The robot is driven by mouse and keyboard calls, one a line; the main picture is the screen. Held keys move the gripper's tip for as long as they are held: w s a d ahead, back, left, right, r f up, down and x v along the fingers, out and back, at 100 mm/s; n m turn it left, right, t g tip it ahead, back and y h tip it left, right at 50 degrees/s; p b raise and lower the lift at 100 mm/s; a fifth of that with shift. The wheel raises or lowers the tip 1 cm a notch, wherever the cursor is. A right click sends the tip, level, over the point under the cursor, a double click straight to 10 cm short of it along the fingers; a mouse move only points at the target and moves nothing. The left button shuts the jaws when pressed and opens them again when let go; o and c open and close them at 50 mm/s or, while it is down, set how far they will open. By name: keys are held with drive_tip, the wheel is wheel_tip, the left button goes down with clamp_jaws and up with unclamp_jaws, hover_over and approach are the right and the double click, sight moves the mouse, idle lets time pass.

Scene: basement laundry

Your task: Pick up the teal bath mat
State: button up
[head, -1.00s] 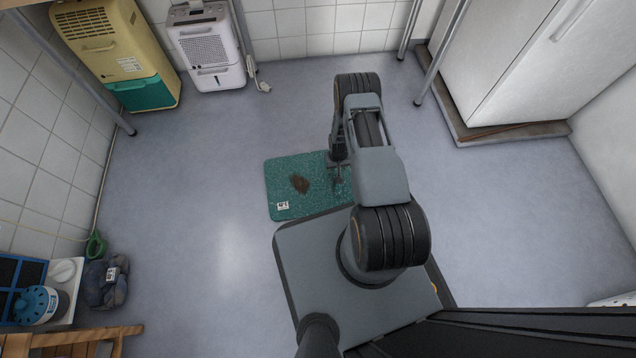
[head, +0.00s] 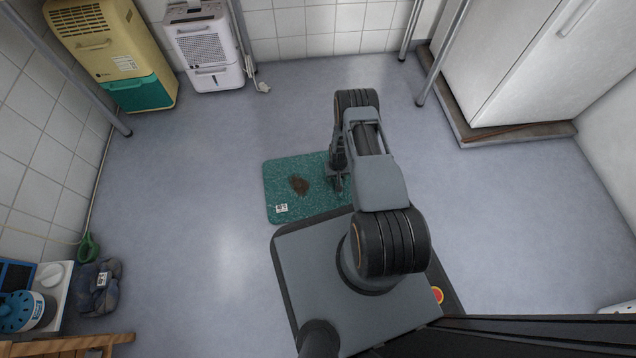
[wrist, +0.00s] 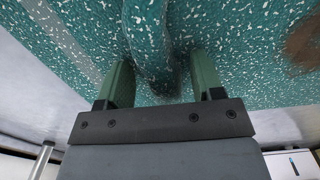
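The teal bath mat (head: 285,208) lies on the floor just beyond my base. It is speckled white, with a brown stain and a small white label. My gripper (head: 338,184) is low over the mat's right part in the head view, partly hidden by my arm. In the wrist view, the two green fingers (wrist: 162,82) stand apart, close to the mat (wrist: 235,45). A raised ridge or fold of the mat lies between them, with gaps visible beside it. Whether the fingertips touch the mat is unclear.
A yellow and teal appliance (head: 110,55) and a white dehumidifier (head: 205,48) stand at the back left. A white cabinet (head: 505,60) stands at the back right, near metal legs. A dark bundle (head: 99,288) lies at left. The floor around the mat is mostly clear.

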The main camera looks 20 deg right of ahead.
clamp_jaws()
idle(0.3)
